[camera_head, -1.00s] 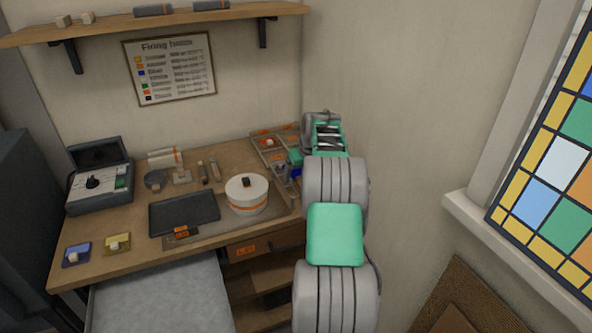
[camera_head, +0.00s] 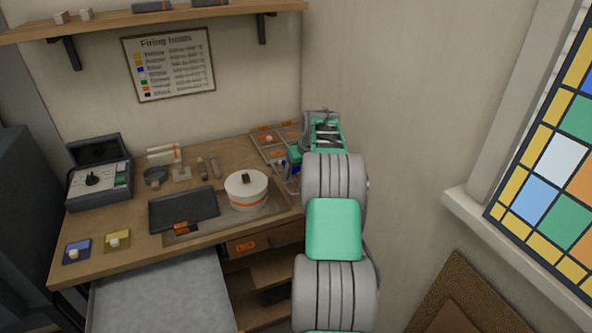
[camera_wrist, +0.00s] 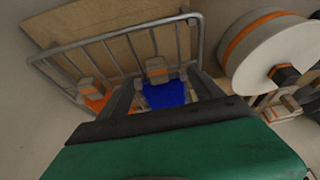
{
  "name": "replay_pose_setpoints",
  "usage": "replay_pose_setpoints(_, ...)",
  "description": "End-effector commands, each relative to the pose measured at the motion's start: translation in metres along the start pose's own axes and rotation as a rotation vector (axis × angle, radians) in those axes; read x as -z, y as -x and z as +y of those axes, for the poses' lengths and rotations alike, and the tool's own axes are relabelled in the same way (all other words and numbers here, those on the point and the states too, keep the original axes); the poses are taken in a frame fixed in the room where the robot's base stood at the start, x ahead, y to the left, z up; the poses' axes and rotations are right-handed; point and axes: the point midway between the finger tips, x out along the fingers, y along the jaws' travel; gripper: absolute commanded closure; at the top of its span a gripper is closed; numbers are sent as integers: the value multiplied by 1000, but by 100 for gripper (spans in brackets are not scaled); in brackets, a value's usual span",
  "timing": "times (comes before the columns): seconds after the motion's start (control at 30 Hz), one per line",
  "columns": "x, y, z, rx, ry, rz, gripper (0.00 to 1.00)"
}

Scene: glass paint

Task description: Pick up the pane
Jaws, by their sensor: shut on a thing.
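A blue pane (camera_wrist: 163,95) with a pale knob (camera_wrist: 157,70) lies between the fingers of my gripper (camera_wrist: 165,85) in the wrist view. The fingers are shut on it at the rail-sided tray (camera_wrist: 120,38). Whether the pane is clear of the tray floor I cannot tell. A bit of blue (camera_head: 296,169) shows beside my arm in the head view, where the fingertips are hidden. An orange pane (camera_wrist: 95,100) with a pale knob lies left of the fingers. Another blue pane (camera_head: 77,251) and a yellow pane (camera_head: 118,240) lie at the bench's front left.
A round white pot (camera_head: 246,192) with an orange band stands left of the tray, close to my gripper. A dark flat plate (camera_head: 184,209) and a control box (camera_head: 99,182) are farther left. The wall is close on the right.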

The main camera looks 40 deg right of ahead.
Motion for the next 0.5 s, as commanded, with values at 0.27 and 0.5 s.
replay_pose_setpoints(0.27, 3, 6, 0, -1, 0, 3, 65)
replay_pose_setpoints(0.5, 5, 49, -4, -3, 0, 6, 65)
